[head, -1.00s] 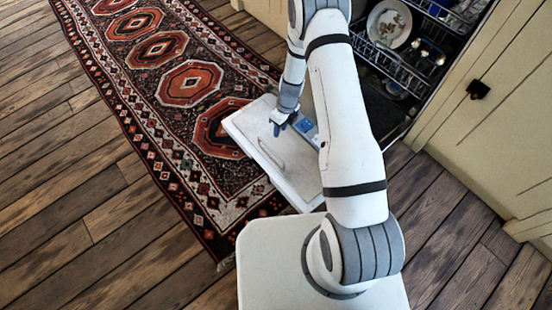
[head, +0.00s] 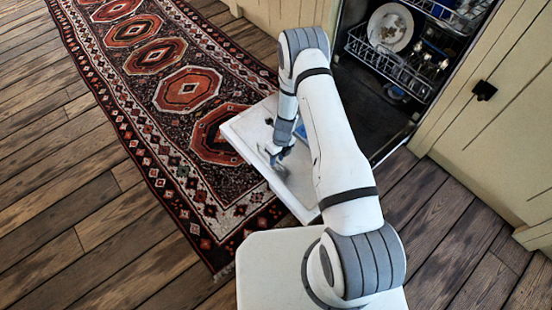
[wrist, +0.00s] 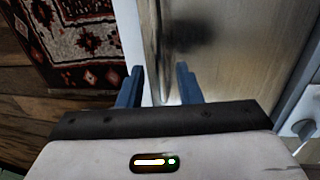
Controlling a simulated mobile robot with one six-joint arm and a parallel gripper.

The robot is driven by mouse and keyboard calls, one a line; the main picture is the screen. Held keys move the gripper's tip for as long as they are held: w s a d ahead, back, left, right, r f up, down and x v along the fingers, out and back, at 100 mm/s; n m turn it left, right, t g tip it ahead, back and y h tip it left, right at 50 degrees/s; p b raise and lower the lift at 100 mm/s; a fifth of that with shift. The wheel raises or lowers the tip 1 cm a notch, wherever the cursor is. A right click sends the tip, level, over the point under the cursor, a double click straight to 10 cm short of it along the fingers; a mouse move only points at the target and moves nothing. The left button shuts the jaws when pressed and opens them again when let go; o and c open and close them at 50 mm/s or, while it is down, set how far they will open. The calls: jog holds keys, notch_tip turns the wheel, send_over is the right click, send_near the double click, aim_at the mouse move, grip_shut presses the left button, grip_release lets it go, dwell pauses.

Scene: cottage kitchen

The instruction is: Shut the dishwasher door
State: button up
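The dishwasher (head: 352,105) stands open at the upper right of the head view. Its door (head: 243,133) is lowered, a pale panel reaching out over the rug's edge. My gripper (head: 276,156) is over the outer part of the door, and my arm hides much of the panel. In the wrist view my gripper (wrist: 158,88) is open, its two blue fingers apart. The door's pale edge and shiny metal face (wrist: 190,45) lie beyond and between the fingers. I cannot tell whether the fingers touch the door.
The upper rack (head: 455,15) and lower rack (head: 385,62) sit inside the dishwasher, with a plate (head: 390,27) and other dishes. A patterned rug (head: 185,90) lies left of the door. Cream cabinets (head: 500,110) flank the opening. The wooden floor (head: 70,215) at left is clear.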

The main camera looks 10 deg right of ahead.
jog(key=shift+c, duration=0.2)
grip_shut()
dwell(0.3)
